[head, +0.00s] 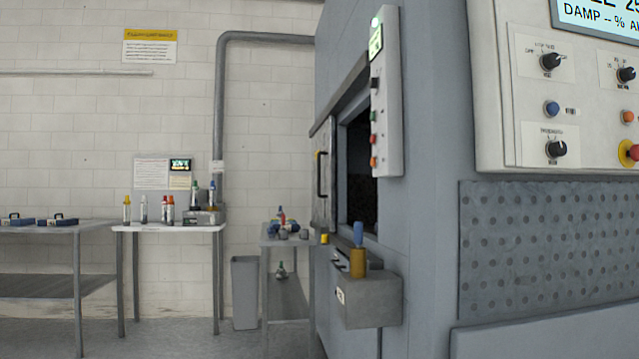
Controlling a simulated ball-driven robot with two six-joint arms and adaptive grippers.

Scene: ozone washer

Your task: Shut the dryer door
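A grey door panel with a black upright handle (321,174) shows nearly edge-on in the head view, on the front of the large blue-grey machine (425,240). To the right of the door panel is a dark opening (361,170), so the doorway stands uncovered at least in part. A rail (341,92) slopes along above the door. I take this to be the dryer door; the steep angle hides most of its face. Neither of my grippers is in view, and nothing touches the handle.
A control strip (386,95) and a grey box (368,303) with a blue-and-yellow item stick out by the opening. A large control panel (590,110) is at right. A small table (288,243), a bin (245,292) and a bench (168,228) stand behind. Floor at lower left is clear.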

